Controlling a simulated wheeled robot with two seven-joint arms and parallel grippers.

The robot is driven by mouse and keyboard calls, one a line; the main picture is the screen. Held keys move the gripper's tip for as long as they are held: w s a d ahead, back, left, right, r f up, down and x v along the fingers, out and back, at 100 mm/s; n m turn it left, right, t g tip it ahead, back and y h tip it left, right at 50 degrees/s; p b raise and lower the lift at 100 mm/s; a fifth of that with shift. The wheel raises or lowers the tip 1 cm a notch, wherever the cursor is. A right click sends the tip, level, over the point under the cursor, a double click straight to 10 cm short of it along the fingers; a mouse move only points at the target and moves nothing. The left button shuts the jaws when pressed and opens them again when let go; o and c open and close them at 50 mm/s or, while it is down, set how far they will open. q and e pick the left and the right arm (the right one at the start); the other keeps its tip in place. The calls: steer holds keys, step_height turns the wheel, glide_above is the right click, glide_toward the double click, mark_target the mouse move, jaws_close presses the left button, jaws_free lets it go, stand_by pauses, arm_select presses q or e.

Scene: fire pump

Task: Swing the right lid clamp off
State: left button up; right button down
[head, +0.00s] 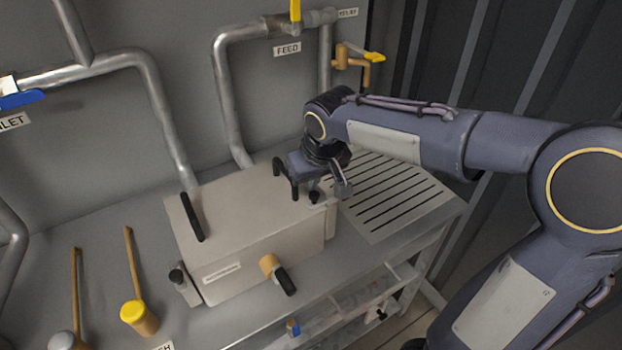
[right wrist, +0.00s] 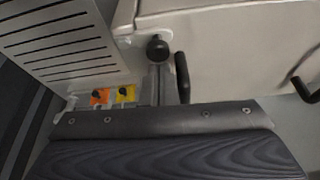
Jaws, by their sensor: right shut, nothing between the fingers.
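The grey metal box (head: 255,235) has a flat lid with a black bar handle (head: 192,217). The right lid clamp (head: 315,196) is at the box's right end, beside the slotted plate. In the right wrist view, its round black knob (right wrist: 157,48) tops a metal bar close to the box wall. My right gripper (head: 286,183) is shut and empty, over the lid's right end just left of this clamp. I cannot tell whether it touches the clamp. The left clamp (head: 178,276) stands at the box's left end. My left gripper is not in view.
A slotted plate (head: 390,190) lies right of the box. Pipes (head: 228,100) run behind. Yellow-tipped (head: 133,311) and grey-tipped (head: 62,340) tools are at left.

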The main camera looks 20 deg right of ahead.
mark_target(313, 208)
steer(key=shift+s+n+y, duration=0.25)
steer(key=shift+n+y, duration=0.05)
steer(key=shift+n, duration=0.4)
steer(key=shift+s+n+y, duration=0.4)
steer(key=shift+n, duration=0.7)
steer(key=n, duration=0.2)
steer(key=s+n+g+y, duration=0.1)
steer(key=shift+s+d+n, duration=0.1)
steer(key=shift+d+n, duration=0.1)
steer(key=shift+n, duration=0.2)
steer(key=n, duration=0.1)
steer(key=s+n+g, duration=0.1)
steer(key=n, duration=0.1)
steer(key=shift+d+n+y, duration=0.3)
steer(key=shift+d+y, duration=0.05)
steer(key=shift+y, duration=0.05)
steer(key=n, duration=0.1)
steer(key=n+g, duration=0.1)
steer(key=s+d+n, duration=0.1)
steer(key=n, duration=0.1)
steer(key=shift+y+b, duration=0.3)
steer(key=shift+b, duration=0.05)
steer(key=shift+w, duration=0.1)
steer(key=shift+w+d, duration=0.25)
steer(key=shift+w, duration=0.5)
